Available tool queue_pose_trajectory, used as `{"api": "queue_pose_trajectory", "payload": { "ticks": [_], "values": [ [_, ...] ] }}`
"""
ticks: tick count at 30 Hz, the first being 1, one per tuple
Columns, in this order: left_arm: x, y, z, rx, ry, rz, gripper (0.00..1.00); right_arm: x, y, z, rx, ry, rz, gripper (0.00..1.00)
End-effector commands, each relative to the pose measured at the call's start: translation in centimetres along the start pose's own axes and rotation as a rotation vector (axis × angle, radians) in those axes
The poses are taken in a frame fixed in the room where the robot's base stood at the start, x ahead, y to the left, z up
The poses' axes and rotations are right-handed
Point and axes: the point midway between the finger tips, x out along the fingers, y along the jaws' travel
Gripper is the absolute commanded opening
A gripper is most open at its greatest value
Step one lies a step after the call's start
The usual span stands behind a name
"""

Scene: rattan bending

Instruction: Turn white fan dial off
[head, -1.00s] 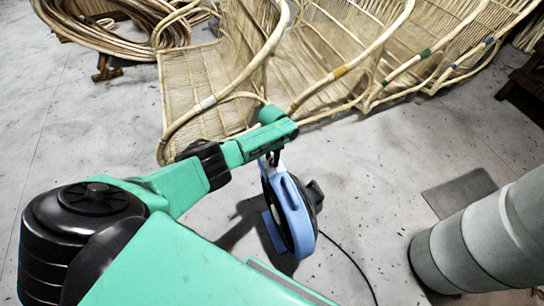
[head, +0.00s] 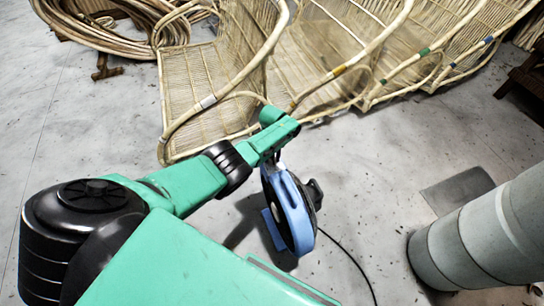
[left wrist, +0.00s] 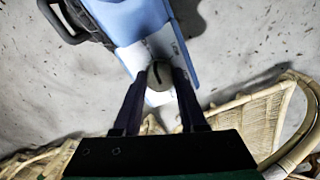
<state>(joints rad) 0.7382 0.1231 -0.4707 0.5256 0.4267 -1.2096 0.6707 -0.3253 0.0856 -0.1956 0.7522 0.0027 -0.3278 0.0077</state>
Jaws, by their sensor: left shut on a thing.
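The fan is a blue drum-shaped unit (head: 289,212) with a black side, standing on the floor in the middle of the head view. In the left wrist view its blue body (left wrist: 132,20) carries a white panel (left wrist: 136,55) with a round greyish dial (left wrist: 158,75) that has a dark mark. My left gripper (left wrist: 162,80) has one finger on each side of the dial and is shut on it. In the head view the left gripper (head: 273,159) is at the top of the fan, its fingertips mostly hidden by my arm. My right gripper is not in view.
Woven rattan seats (head: 335,50) stand behind the fan, close to my left wrist. A coil of rattan canes (head: 125,30) lies at the upper left. A black cable (head: 350,258) runs from the fan across the floor.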

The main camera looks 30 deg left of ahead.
Motion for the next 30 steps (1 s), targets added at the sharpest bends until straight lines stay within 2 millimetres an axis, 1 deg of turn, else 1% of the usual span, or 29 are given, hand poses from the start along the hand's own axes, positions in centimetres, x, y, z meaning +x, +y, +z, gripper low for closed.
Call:
{"api": "queue_pose_trajectory", "payload": {
  "ticks": [9, 22, 23, 24, 25, 30],
  "values": [
    [-0.09, 0.07, -0.11, -0.093, 0.003, 0.002, 0.0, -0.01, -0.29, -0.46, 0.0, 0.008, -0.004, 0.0],
    [-0.13, 0.05, -0.19, -0.103, 0.006, 0.001, 0.0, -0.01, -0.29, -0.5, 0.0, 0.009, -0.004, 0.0],
    [-0.13, 0.05, -0.2, -0.103, 0.006, 0.001, 0.45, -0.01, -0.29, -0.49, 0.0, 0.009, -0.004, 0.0],
    [-0.14, 0.05, -0.19, -0.103, 0.005, 0.001, 0.6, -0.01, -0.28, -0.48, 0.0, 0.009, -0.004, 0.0],
    [-0.13, 0.05, -0.19, -0.103, 0.005, 0.001, 0.71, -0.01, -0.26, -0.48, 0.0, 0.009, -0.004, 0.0],
    [-0.08, 0.03, -0.12, -0.103, 0.003, 0.001, 0.71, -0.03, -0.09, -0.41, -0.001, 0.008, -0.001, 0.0]
  ]
}}
